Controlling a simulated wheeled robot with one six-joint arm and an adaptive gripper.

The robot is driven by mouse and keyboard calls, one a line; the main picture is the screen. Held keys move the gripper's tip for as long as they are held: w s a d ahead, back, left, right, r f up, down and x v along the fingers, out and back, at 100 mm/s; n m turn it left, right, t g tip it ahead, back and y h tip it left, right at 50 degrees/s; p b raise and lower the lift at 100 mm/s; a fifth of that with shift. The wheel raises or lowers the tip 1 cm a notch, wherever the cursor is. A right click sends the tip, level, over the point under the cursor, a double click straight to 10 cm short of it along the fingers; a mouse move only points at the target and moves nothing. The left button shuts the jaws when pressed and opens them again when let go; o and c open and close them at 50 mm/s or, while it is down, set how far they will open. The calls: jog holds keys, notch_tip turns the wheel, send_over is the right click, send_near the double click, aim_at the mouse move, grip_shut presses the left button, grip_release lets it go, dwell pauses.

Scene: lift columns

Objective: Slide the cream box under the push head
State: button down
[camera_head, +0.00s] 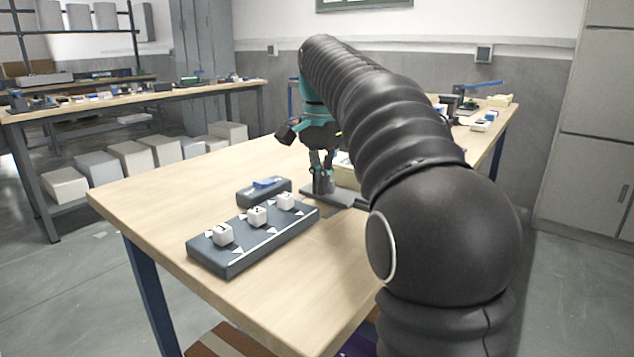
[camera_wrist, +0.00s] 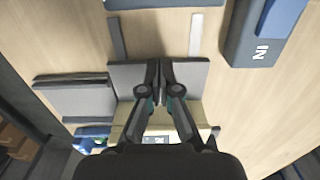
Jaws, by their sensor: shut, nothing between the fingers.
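My gripper (camera_head: 323,186) points down with its fingers together and empty, low over a flat grey plate on the table. In the wrist view the shut fingertips (camera_wrist: 160,66) lie over that grey plate (camera_wrist: 195,75). A cream box (camera_head: 346,177) stands just beyond the fingers and is partly hidden by my arm. In the wrist view the cream box (camera_wrist: 120,116) lies behind the fingers, partly covered by them. I cannot tell whether the fingers touch it. I cannot make out the push head clearly.
A dark unit with several white switch blocks (camera_head: 239,258) lies near the table's front left. A small dark box with a blue top (camera_head: 248,196) sits behind it; it reads "IN" in the wrist view (camera_wrist: 238,50). The left tabletop (camera_head: 150,195) is bare.

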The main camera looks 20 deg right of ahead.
aim_at(346, 161)
jog(key=shift+w+d, duration=0.9)
jog(key=shift+d, duration=0.35)
jog(key=shift+w+d, duration=0.9)
jog(key=shift+d, duration=0.3)
jog(key=shift+w+d, duration=0.9)
jog(key=shift+d, duration=0.35)
jog(key=shift+s+a, duration=0.15)
jog(key=shift+a, duration=0.05)
